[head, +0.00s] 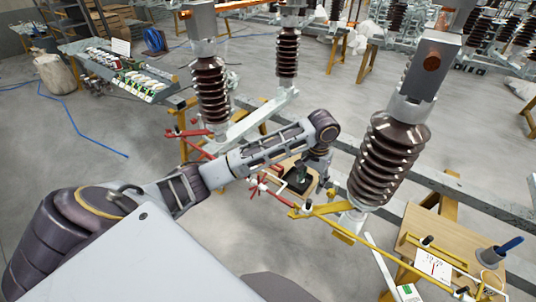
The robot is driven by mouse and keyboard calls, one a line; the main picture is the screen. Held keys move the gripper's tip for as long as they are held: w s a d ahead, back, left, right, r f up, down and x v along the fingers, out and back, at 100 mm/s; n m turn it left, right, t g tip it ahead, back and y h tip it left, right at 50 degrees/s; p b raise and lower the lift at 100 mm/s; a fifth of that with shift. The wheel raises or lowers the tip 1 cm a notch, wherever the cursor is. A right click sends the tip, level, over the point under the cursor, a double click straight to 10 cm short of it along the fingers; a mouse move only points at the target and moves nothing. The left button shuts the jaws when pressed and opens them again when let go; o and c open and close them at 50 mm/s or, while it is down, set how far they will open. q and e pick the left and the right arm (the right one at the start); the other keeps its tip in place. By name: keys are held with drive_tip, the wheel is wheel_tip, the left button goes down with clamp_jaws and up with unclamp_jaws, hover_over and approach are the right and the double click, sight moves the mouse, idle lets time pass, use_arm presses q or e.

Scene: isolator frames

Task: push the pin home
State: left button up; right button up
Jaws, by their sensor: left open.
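My left arm reaches from the lower left to the middle of the head view. My left gripper (302,180) points down beyond the wrist, open, beside the foot of the right-hand brown insulator (386,158). Its fingertips are small and dark, and I see nothing held between them. A yellow lever (322,210) lies at that insulator's foot, near red and white linkage rods (268,187). I cannot make out the pin for certain; it is too small or hidden near the gripper. My right gripper is out of view.
Two more insulators (211,92) (287,54) stand behind on the grey frame (490,208). A wooden table (450,238) at the lower right holds a paper sheet (433,260) and a blue-handled tool in a cup. A parts bench (125,72) stands at the upper left. Open floor lies left.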

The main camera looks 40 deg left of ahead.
use_arm(q)
drive_tip(key=s+a+f, duration=0.1)
drive_tip(key=s+f, duration=0.3)
drive_tip(key=shift+s+f+p, duration=0.3)
drive_tip(key=shift+s+f, duration=0.05)
drive_tip(key=shift+s, duration=0.05)
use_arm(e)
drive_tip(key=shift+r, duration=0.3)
